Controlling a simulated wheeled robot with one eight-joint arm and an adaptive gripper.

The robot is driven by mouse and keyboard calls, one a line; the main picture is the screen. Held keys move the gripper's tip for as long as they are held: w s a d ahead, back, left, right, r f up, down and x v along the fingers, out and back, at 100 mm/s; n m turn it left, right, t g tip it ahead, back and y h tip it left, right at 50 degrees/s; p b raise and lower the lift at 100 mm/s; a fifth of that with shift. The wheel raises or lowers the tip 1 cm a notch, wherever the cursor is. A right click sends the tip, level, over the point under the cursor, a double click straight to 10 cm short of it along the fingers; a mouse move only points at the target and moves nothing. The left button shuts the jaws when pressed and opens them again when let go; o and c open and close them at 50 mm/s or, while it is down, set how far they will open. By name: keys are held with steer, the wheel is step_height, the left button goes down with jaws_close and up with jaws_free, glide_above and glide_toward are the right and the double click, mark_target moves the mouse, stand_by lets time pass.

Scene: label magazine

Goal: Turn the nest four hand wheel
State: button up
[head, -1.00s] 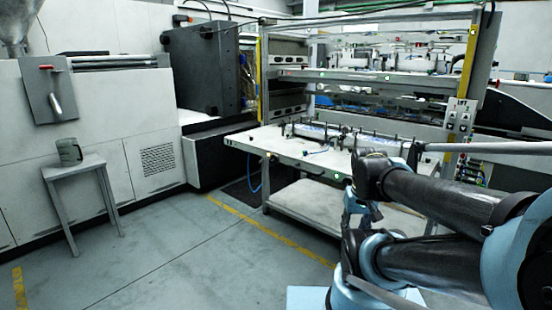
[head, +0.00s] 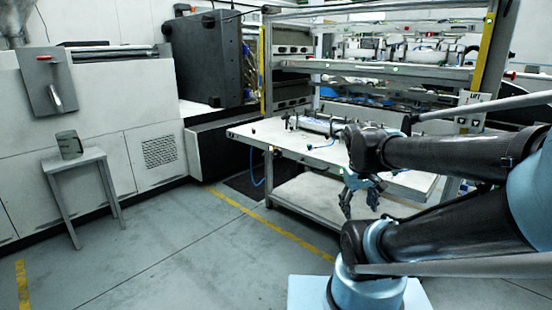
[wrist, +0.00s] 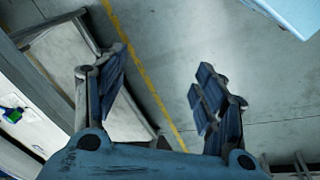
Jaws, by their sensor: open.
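The white workbench (head: 275,139) with the label magazine stands in the middle of the head view. A row of metal fixtures (head: 318,125) lies along its back; my arm covers the right part of them. I cannot make out the nest four hand wheel in either view. My gripper (head: 359,203) hangs fingers down in front of the bench's front edge, below the tabletop level in the picture. It is open and empty. In the wrist view my gripper (wrist: 160,82) has its two fingers wide apart over bare floor, with the bench at the left.
The bench has a lower shelf (head: 298,199) and an upright rack frame (head: 480,55) behind it. The floor (head: 185,255) in front is clear.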

steer(key=w+a+r+n+t+h, duration=0.1)
steer(key=w+r+n+h, duration=0.15)
steer(key=w, duration=0.45)
steer(key=w+a+r+n+h, duration=0.1)
steer(key=w+a+r+n, duration=0.1)
steer(key=w+n, duration=0.35)
steer(key=w+a+r+n+t+h, duration=0.1)
steer(key=w+r+n+h, duration=0.1)
steer(key=w, duration=0.6)
steer(key=w+a+f+n+t+h, duration=0.1)
steer(key=w+a+n+t+h, duration=0.15)
steer(key=w+a+n, duration=0.75)
steer(key=n+t+h, duration=0.1)
steer(key=n+t, duration=0.4)
steer(key=t, duration=0.3)
glide_toward(277, 155)
steer(key=shift+g, duration=0.25)
steer(key=x, duration=0.9)
steer(key=shift+w+r, duration=0.15)
steer(key=shift+r, duration=0.05)
steer(key=shift+c, duration=0.5)
